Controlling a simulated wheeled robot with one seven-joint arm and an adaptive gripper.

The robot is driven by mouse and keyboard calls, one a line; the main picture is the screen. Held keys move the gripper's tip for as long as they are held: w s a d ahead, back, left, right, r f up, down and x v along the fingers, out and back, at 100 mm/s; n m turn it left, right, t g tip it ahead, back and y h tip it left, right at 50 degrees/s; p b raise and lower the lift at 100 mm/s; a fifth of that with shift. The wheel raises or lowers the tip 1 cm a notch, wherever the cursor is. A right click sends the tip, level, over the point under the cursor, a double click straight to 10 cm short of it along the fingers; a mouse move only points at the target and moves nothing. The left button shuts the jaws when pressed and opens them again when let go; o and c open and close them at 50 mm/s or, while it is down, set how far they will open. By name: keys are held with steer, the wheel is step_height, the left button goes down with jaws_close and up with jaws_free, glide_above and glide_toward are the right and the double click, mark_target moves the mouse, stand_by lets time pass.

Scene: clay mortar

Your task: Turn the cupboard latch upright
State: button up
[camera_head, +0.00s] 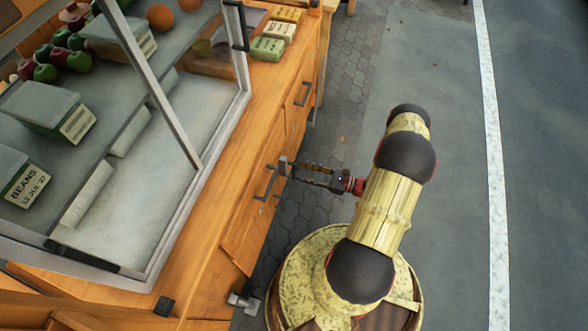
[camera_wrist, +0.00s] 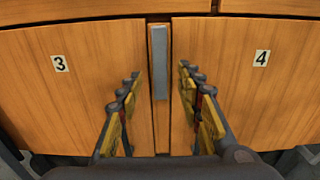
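The cupboard latch is a grey bar (camera_wrist: 158,62) on the post between the two doors in the wrist view. It looks upright there, its long side running up and down. It also shows in the head view as a small grey piece (camera_head: 283,166) on the cupboard front. My gripper (camera_wrist: 159,78) is open, with one finger on each side of the latch and visible gaps to both. In the head view my gripper (camera_head: 305,172) reaches left to the cupboard front by the latch. Whether any finger touches the latch I cannot tell.
Door 3 (camera_wrist: 75,95) and door 4 (camera_wrist: 245,85) are closed on either side. A dark pull handle (camera_head: 267,183) sticks out near my gripper, another (camera_head: 303,94) farther back. A glass case (camera_head: 175,130) stands on the counter. Open pavement (camera_head: 450,200) lies to the right.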

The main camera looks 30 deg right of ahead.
steer(key=v, duration=0.5)
steer(key=shift+s+d, duration=0.25)
steer(key=shift+s, duration=0.05)
steer(key=shift+f, duration=0.15)
